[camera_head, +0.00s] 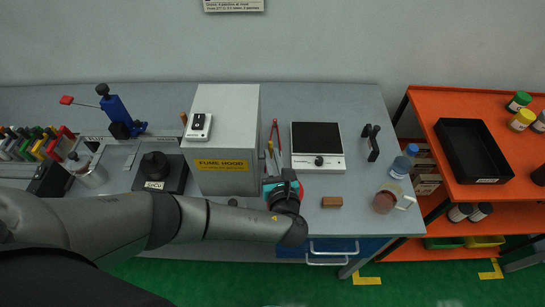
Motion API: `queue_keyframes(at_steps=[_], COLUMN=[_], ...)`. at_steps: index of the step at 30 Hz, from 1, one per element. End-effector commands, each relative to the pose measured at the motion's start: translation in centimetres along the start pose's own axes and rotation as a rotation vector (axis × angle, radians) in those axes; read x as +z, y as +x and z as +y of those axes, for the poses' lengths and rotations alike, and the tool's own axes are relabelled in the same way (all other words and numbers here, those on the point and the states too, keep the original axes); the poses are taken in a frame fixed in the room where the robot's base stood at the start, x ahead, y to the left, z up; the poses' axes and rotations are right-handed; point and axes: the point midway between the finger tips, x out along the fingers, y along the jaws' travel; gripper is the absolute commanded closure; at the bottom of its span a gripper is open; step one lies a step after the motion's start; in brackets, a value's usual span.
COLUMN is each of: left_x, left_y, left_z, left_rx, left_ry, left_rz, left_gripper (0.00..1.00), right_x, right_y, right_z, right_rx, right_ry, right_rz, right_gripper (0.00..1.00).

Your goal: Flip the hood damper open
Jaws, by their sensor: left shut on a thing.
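The grey fume hood (222,140) stands on the bench left of centre, with a yellow FUME HOOD label (221,165) on its front. A white plate with a black toggle (200,121) sits on the hood's upper left; I cannot tell which way it is flipped, or whether it is the damper. My left gripper (284,188) is just right of the hood's front, near the bench's front edge, pointing away from me. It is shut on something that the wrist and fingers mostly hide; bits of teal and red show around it. My right gripper is not in view.
A white scale-like device with a black top (317,138) stands right of the hood. A brown block (332,202), a blue-capped bottle (403,162) and a clear jug (386,200) are further right. A black SnCu spool holder (158,174) is left. An orange shelf holds a black tray (474,151).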

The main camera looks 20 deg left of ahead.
Motion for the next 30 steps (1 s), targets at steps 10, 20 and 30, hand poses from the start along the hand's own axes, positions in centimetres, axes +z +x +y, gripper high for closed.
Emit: queue_keyframes(at_steps=[10, 20, 30], left_x=[-0.7, -0.6, -0.5], left_y=[-0.4, -0.4, -0.4], left_z=[0.1, 0.1, 0.1], left_rx=[0.001, 0.001, 0.001], left_ry=[-0.030, -0.038, -0.038], left_rz=[-0.161, -0.201, -0.201], left_gripper=[1.00, 1.00, 0.79], right_x=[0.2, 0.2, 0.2], right_y=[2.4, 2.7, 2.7], right_z=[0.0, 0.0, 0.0], right_rx=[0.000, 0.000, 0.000], right_ry=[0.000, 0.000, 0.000], right_rz=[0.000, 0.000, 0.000], right_gripper=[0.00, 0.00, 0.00])
